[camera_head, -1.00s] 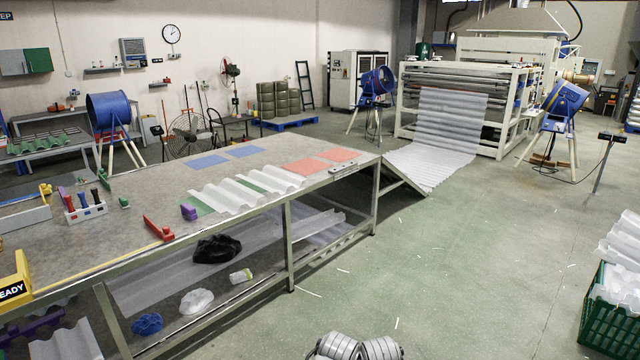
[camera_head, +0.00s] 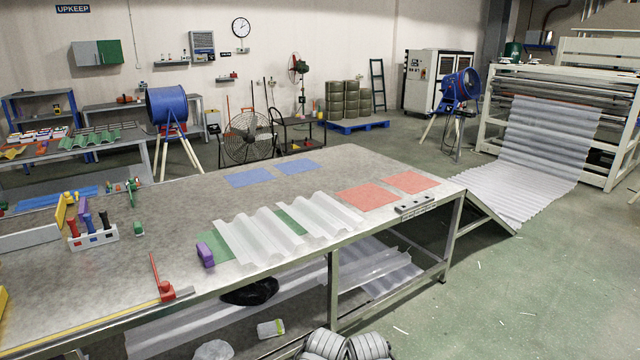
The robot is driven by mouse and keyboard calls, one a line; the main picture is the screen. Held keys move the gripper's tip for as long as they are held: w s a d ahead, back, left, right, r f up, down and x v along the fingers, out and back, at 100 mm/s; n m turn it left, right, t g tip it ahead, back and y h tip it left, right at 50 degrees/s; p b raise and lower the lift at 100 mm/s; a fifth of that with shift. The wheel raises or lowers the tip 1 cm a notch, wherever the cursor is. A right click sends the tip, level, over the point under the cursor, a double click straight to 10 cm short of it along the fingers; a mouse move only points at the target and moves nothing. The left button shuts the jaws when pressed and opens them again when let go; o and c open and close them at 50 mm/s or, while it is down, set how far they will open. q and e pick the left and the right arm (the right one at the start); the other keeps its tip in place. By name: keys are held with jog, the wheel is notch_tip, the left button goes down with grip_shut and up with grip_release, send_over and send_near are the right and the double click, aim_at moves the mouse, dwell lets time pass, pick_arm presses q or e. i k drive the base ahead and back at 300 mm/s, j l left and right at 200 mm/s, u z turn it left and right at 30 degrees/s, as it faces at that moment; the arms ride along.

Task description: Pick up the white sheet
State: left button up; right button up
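Two white corrugated sheets lie side by side on the grey worktable (camera_head: 160,215). The left white sheet (camera_head: 262,234) is nearer to me, and the right white sheet (camera_head: 320,216) lies just beyond it. Both lie over green patches (camera_head: 212,243) that show at their edges. Neither sheet is held. No gripper fingers are in view; only grey rounded parts of mine show at the bottom edge.
Red patches (camera_head: 367,197) and blue patches (camera_head: 250,179) lie flat on the table. A purple block (camera_head: 206,254) and a red tool (camera_head: 162,280) are left of the sheets. A long corrugated sheet (camera_head: 540,150) runs down from the machine at right.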

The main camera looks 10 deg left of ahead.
aim_at(253, 239)
jog(key=i+l+u, duration=0.1)
jog(key=i+u, duration=0.35)
jog(key=i+l+u, duration=0.25)
jog(key=i+u, duration=0.2)
jog(key=i+l+u, duration=0.3)
jog(key=u, duration=0.2)
jog(key=i+l+u, duration=0.35)
jog(key=l+u, duration=0.15)
jog(key=l, duration=0.15)
jog(key=i+l+u, duration=0.25)
jog(key=l+u, duration=0.2)
jog(key=l, duration=0.25)
